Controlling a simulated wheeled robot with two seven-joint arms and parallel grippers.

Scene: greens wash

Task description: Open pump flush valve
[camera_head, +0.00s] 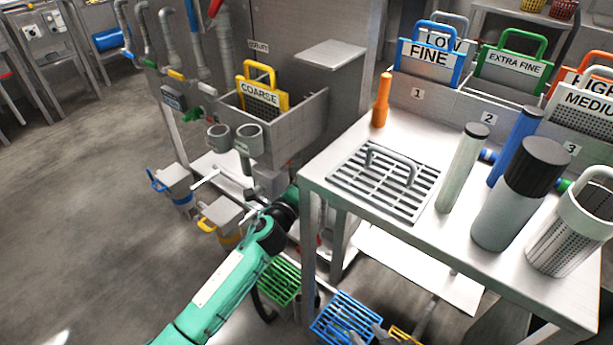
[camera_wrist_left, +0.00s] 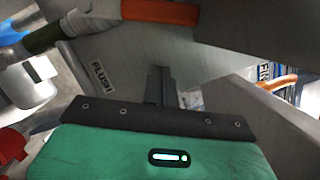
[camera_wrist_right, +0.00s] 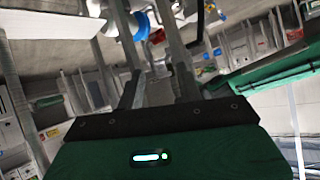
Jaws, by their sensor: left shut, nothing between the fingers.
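In the left wrist view a "FLUSH" label (camera_wrist_left: 103,78) is on a grey panel. An orange bar (camera_wrist_left: 160,11) crosses the top, with an olive-green pipe part (camera_wrist_left: 50,36) to its left. I cannot tell which part is the flush valve's handle. My left gripper (camera_wrist_left: 158,72) is shut and empty, in front of the panel to the right of the label. In the head view my left arm reaches beside the table; its fingertips are hidden. My right gripper (camera_wrist_right: 160,75) is open and empty; its fingers also show at the bottom edge of the head view.
A steel table (camera_head: 330,165) stands right of my left arm, with a grate (camera_head: 372,190), an orange bottle (camera_head: 381,101) and several cylinders on it. A sink with a yellow "COARSE" basket (camera_head: 262,97) stands behind. Green (camera_head: 280,281) and blue (camera_head: 345,318) racks are low down. The left floor is clear.

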